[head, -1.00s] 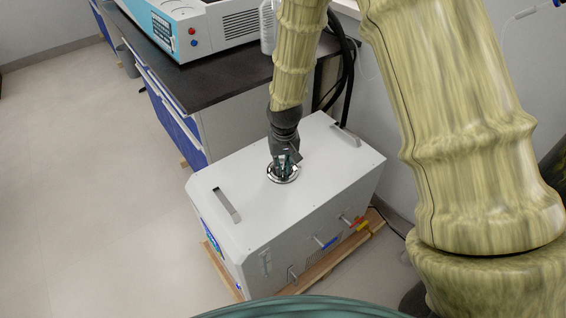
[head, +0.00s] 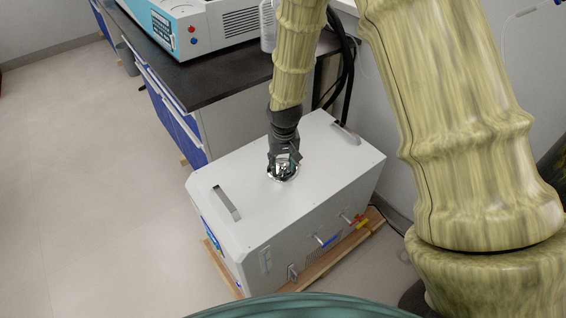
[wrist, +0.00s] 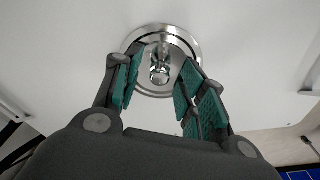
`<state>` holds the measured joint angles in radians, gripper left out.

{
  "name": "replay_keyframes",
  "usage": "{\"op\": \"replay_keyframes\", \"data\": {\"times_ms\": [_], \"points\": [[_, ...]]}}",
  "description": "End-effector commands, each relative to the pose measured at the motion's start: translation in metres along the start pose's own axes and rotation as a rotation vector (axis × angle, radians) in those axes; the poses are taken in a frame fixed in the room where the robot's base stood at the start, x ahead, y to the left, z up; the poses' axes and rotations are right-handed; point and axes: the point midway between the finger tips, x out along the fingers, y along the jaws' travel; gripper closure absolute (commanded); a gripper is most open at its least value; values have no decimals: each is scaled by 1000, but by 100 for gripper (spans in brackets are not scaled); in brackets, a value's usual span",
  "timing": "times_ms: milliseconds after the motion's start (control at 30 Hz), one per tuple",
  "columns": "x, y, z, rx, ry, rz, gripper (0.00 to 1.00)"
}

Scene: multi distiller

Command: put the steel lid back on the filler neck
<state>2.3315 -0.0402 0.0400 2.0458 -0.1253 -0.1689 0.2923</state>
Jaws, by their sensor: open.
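The round steel lid (wrist: 161,58), with a shiny knob at its middle, shows between my fingers in the wrist view. It lies at the filler opening on the white unit's top; it also shows in the head view (head: 283,173). The filler neck is hidden beneath the lid, so I cannot tell exactly how it is seated. My gripper (wrist: 158,82) is open, its teal-padded fingers on either side of the knob with gaps showing. In the head view my gripper (head: 284,161) points down just over the lid.
The white unit (head: 310,190) has a grey handle (head: 227,204) at left and another handle (head: 345,134) at back right. Valves with blue and red levers (head: 327,241) stick out of its front side. A dark bench (head: 215,62) with an instrument stands behind. Floor at left is clear.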

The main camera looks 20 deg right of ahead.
Motion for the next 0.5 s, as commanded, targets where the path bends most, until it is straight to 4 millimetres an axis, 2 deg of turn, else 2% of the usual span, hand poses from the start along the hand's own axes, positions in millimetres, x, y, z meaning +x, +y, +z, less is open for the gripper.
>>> {"op": "replay_keyframes", "data": {"times_ms": [233, 500], "points": [[-13, 0, -1, 1, 2, 0, 59], [-52, 0, -1, 0, 3, -1, 59]]}}
